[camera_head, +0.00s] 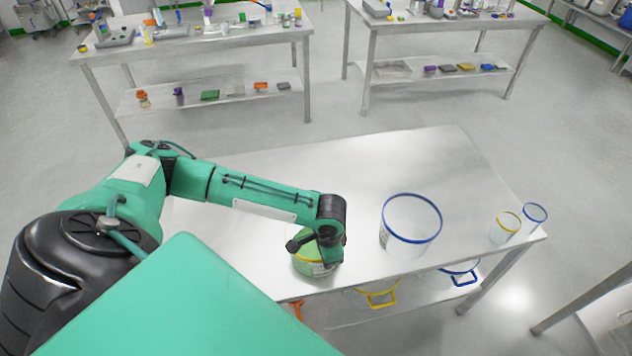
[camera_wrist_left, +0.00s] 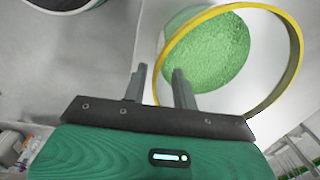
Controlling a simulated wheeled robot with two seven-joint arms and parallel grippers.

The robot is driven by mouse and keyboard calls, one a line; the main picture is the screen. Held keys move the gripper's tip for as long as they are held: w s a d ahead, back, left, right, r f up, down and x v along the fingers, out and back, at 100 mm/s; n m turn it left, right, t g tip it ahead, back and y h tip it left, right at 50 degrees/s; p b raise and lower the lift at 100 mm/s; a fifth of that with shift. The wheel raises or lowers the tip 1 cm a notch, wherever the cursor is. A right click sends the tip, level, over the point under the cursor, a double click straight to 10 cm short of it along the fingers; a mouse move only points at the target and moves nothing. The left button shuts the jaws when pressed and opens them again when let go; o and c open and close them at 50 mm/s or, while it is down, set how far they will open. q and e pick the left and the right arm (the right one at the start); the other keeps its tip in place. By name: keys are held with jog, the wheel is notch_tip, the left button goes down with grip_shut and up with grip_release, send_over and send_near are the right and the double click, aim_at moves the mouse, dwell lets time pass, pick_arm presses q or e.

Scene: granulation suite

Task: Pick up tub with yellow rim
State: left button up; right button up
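The tub with a yellow rim (camera_head: 301,266) stands on the near table, partly hidden by my left wrist. In the left wrist view the tub's yellow rim (camera_wrist_left: 287,91) is large and green granules (camera_wrist_left: 212,55) show inside. My left gripper (camera_head: 327,256) is down at the tub. In the left wrist view its fingers (camera_wrist_left: 160,72) are apart, with the rim passing between them and gaps visible on either side. I cannot tell how deep the fingers reach. My right gripper is not in view.
A large clear tub with a blue rim (camera_head: 411,226) stands right of the gripper. Smaller clear vessels with yellow (camera_head: 504,228) and blue (camera_head: 534,218) rims stand at the table's right end. Yellow- and blue-handled containers sit on the shelf below. The table's back middle (camera_head: 400,160) is clear.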

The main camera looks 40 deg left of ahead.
aim_at(324, 269)
pick_arm(q)
jog(key=shift+f+p, duration=0.35)
jog(key=shift+f, duration=0.2)
jog(key=f, duration=0.1)
jog(key=f+p, duration=0.1)
jog(key=f, duration=0.1)
jog(key=shift+a+f, duration=0.2)
jog(key=shift+f, duration=0.5)
jog(key=shift+s, duration=0.1)
grip_shut()
dwell(0.4)
